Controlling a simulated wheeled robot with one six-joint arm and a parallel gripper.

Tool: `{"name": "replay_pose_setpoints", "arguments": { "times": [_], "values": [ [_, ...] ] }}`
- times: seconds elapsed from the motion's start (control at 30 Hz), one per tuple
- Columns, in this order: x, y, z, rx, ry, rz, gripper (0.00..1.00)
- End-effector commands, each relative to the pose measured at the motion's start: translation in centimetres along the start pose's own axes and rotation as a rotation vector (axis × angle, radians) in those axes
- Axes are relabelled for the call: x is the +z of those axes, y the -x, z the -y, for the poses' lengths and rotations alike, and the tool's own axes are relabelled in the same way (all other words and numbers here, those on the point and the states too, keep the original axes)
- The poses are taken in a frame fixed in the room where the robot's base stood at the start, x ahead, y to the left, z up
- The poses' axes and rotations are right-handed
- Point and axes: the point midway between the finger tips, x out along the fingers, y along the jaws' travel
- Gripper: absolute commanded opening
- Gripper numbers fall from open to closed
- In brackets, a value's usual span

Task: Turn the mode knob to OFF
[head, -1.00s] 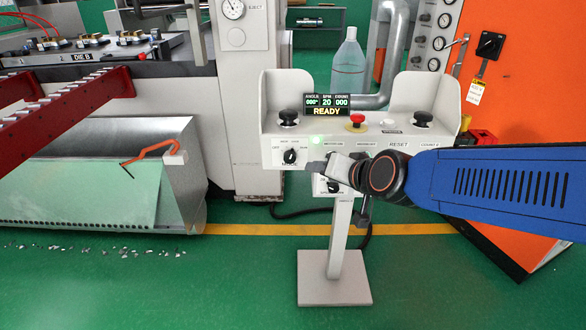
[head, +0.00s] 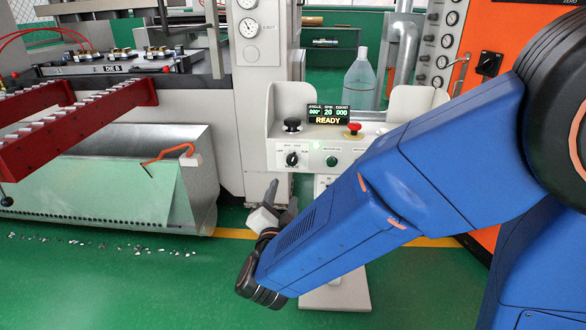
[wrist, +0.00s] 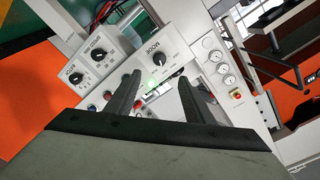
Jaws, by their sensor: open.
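The mode knob (head: 292,158) is a small black knob on a white label plate at the left of the pedestal's front face. In the wrist view the knob (wrist: 162,58) sits on a plate marked MODE, beyond the fingertips. Its exact pointer setting is too small to tell. My gripper (head: 279,194) is in front of the console, below the knob and apart from it. In the wrist view my gripper (wrist: 159,82) has its two dark fingers spread, with nothing between them, and the knob shows just past the gap.
The console display (head: 328,114) reads READY. A red mushroom button (head: 353,130) and a black button (head: 292,125) stand on top. A clear bottle (head: 360,80) stands behind. The foil bin (head: 205,180) is left. My arm hides the console's right part.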

Motion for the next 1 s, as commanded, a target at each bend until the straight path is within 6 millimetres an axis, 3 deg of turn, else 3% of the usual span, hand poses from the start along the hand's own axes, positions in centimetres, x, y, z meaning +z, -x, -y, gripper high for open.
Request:
{"name": "replay_pose_setpoints", "arguments": {
  "times": [0.17, 0.33, 1.0],
  "values": [
    [0.1, 0.1, 0.0, 0.000, 0.002, -0.026, 0.48],
    [0.0, -1.4, 0.0, 0.002, 0.002, -0.026, 0.48],
    [-0.3, -11.8, -0.1, 0.002, 0.002, -0.026, 0.48]
  ]
}}
